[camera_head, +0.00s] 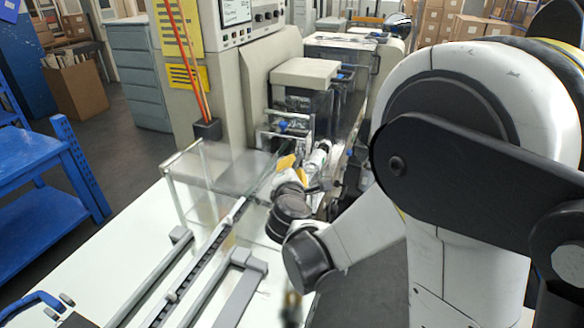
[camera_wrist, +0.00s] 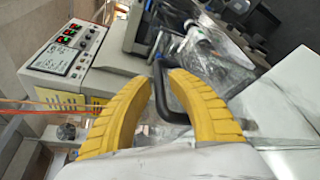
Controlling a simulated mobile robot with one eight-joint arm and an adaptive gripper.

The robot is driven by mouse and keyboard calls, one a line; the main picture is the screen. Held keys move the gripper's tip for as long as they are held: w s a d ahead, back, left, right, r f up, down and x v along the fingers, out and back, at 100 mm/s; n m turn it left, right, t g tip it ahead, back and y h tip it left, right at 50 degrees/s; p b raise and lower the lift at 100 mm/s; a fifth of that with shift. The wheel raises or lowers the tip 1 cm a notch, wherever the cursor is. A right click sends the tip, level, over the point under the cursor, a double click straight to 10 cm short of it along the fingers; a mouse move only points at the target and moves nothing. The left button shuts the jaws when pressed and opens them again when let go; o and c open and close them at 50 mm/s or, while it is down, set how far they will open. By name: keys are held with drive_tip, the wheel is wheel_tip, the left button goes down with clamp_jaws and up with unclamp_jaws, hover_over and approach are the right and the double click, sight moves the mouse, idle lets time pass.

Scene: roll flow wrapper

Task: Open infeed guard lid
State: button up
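The infeed guard lid (camera_head: 232,168) is a clear panel lying roughly level over the infeed track in the head view. Clear side walls and thin metal posts stand around it. My gripper (camera_head: 285,163) is at the lid's right edge, near the machine. In the wrist view, my gripper's yellow fingers (camera_wrist: 161,76) are apart. A black bar handle (camera_wrist: 168,108) shows between and just beyond the fingertips. A gap shows beside the bar, and I cannot tell whether either finger touches it. The handle is hidden behind my wrist in the head view.
The infeed conveyor track (camera_head: 205,255) runs across the white table (camera_head: 85,262). The wrapper's control panel (camera_head: 238,12) rises behind the lid, and it also shows in the wrist view (camera_wrist: 66,48). A blue bench (camera_head: 40,155) stands at left, with open floor between.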

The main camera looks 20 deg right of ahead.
drive_tip(key=shift+w+d, duration=0.1)
drive_tip(key=shift+w, duration=0.2)
clamp_jaws()
